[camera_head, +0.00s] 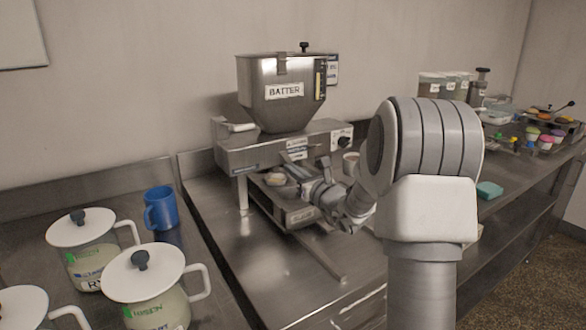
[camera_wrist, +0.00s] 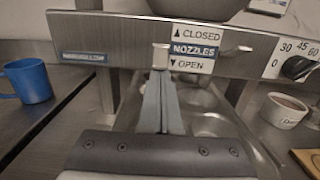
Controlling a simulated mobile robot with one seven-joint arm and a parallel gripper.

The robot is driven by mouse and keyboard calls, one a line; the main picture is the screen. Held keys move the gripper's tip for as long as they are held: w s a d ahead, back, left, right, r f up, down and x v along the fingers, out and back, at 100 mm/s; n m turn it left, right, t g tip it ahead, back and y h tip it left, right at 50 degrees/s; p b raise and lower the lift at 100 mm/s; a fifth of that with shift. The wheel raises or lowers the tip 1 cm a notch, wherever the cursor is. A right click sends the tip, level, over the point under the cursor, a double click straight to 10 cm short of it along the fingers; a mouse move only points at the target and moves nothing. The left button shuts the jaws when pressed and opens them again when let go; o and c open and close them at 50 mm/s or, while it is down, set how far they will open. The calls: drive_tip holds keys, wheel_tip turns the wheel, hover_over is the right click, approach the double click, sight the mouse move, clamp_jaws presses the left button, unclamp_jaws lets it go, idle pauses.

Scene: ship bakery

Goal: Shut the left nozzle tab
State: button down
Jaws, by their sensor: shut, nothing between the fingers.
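The batter depositor (camera_head: 282,150) stands against the wall, with a steel hopper (camera_head: 262,88) marked BATTER on top. In the wrist view, its front panel (camera_wrist: 115,32) bears a nozzle label (camera_wrist: 194,49) with CLOSED and an up arrow above, OPEN and a down arrow below. The left nozzle tab (camera_wrist: 161,53) is a small pale block just left of the label. The right tab (camera_wrist: 237,50) sticks out on the label's right. My gripper (camera_wrist: 161,78) is shut and empty, its fingertips just below the left tab; I cannot tell if they touch. The head view shows my gripper (camera_head: 300,174) at the panel.
A muffin tray (camera_wrist: 205,100) lies under the depositor. A dial (camera_wrist: 298,67) and a small white cup (camera_wrist: 284,109) are to the right. A blue mug (camera_head: 161,208) and lidded white jugs (camera_head: 150,272) stand left. The counter (camera_head: 245,255) in front is mostly clear.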

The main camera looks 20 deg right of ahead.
sight(291, 161)
drive_tip(key=shift+s+r+g+p, duration=0.15)
drive_tip(key=shift+r+g+p, duration=0.45)
drive_tip(key=shift+p, duration=0.7)
drive_tip(key=g+p, duration=0.1)
drive_tip(key=p, duration=0.2)
drive_tip(key=r+g+p, duration=0.1)
drive_tip(key=p, duration=0.2)
drive_tip(key=shift+s+r+h, duration=0.15)
drive_tip(key=shift+r+h, duration=0.15)
drive_tip(key=shift+h, duration=0.1)
drive_tip(key=r+g+p, duration=0.1)
drive_tip(key=g+p, duration=0.2)
drive_tip(key=p, duration=0.5)
drive_tip(key=shift+s+r, duration=0.1)
drive_tip(key=shift+r, duration=0.1)
drive_tip(key=shift+d+f+h, duration=0.1)
drive_tip(key=shift+f+h, duration=0.2)
drive_tip(key=shift+f, duration=0.25)
drive_tip(key=shift+r+p, duration=0.45)
drive_tip(key=shift+r, duration=0.45)
drive_tip(key=shift+r, duration=0.15)
